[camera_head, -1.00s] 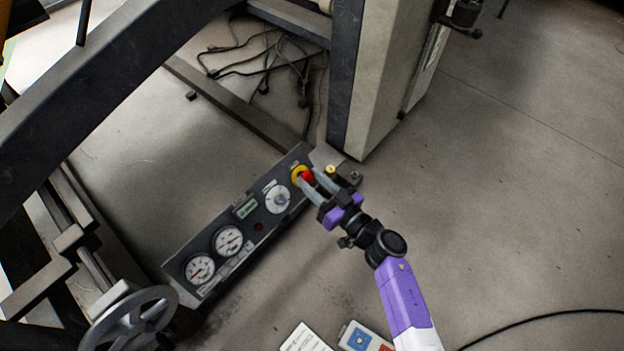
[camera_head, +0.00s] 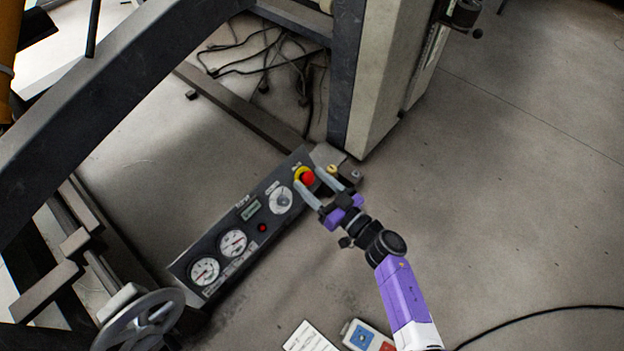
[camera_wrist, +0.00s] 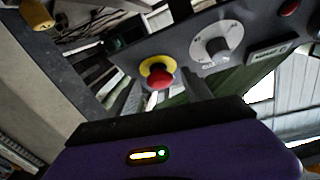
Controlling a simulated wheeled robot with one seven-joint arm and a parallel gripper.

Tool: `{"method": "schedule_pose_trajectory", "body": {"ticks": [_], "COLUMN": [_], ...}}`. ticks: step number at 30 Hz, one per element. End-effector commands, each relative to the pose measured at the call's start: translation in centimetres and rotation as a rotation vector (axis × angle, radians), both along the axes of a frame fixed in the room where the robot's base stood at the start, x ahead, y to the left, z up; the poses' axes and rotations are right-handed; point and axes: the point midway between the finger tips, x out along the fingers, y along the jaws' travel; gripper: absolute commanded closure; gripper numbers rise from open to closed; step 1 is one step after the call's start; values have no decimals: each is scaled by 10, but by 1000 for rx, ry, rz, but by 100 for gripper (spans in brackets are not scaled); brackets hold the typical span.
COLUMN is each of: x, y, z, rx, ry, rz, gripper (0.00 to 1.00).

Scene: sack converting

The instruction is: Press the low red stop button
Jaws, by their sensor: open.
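The low red stop button (camera_head: 308,178) sits on a yellow collar (camera_head: 300,172) at the upper right end of a dark control panel (camera_head: 215,245). In the wrist view the red button (camera_wrist: 160,79) is in front of me, just above the middle, below its yellow collar. My gripper (camera_head: 309,180) is open and empty. In the head view its two grey fingers lie on either side of the button, with the button showing between their tips. I cannot tell whether a finger touches the button or panel.
A handwheel (camera_head: 140,320) stands at the lower left. A machine post (camera_head: 375,85) rises behind the panel. The floor at right is open, with a cable.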

Motion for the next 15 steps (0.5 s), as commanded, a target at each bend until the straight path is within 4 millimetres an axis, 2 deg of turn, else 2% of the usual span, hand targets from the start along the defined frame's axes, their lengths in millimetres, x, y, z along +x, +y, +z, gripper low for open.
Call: {"method": "schedule_pose_trajectory", "body": {"ticks": [9, 15], "x": [-39, -55], "y": [-31, -43], "z": [4, 1], "rx": [1, -1], "ry": [4, 3], "rz": [-4, -3], "gripper": [43, 43]}}
